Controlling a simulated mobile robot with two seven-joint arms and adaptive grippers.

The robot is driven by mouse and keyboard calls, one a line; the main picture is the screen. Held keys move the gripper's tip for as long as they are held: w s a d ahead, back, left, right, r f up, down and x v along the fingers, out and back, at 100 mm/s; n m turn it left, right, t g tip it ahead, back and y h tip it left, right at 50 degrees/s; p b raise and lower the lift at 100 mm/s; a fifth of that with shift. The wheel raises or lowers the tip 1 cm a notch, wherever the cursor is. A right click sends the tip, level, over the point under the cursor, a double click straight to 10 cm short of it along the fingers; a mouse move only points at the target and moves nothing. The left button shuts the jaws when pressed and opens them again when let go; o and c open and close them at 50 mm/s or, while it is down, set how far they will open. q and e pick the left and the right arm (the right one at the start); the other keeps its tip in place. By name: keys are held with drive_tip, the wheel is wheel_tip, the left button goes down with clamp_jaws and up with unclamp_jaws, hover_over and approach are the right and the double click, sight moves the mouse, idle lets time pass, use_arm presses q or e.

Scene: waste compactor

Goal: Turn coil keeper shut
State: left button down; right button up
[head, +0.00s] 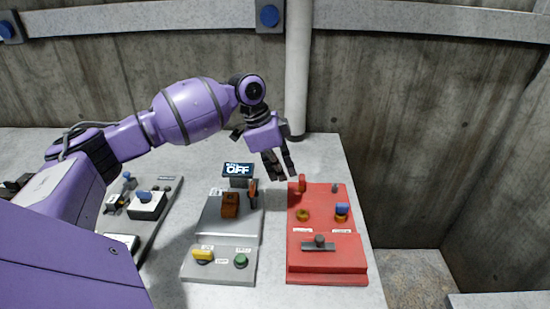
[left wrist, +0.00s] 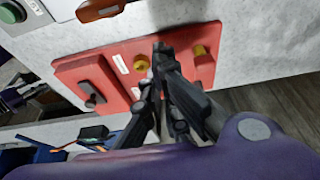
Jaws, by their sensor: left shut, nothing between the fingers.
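No label that I can read names the coil keeper, so I cannot tell which control it is. A red panel (head: 328,254) carries a dark bar handle (head: 319,244) lying crosswise, an orange round knob (head: 303,215), a blue-topped knob (head: 342,210) and a red upright piece (head: 302,183). My left gripper (head: 279,174) is shut and empty, pointing down above the panel's far left corner. In the left wrist view the shut fingers (left wrist: 161,50) cover part of the red panel (left wrist: 110,65), near a yellow knob (left wrist: 140,62). My right gripper is out of view.
Left of the red panel, a grey panel (head: 218,255) holds a yellow handle, a green button, a brown block (head: 230,205) and a screen reading OFF (head: 238,170). A white pipe (head: 298,70) stands behind. The table ends right of the red panel.

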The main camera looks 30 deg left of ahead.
sight(254, 185)
use_arm(q)
drive_tip(key=shift+s+a+f+p, duration=0.25)
drive_tip(key=shift+s+a+f, duration=0.15)
drive_tip(key=shift+a+f, duration=0.25)
drive_tip(key=shift+s+a+f+p, duration=0.2)
drive_tip(key=shift+s+a+f, duration=0.15)
drive_tip(key=shift+a+f, duration=0.3)
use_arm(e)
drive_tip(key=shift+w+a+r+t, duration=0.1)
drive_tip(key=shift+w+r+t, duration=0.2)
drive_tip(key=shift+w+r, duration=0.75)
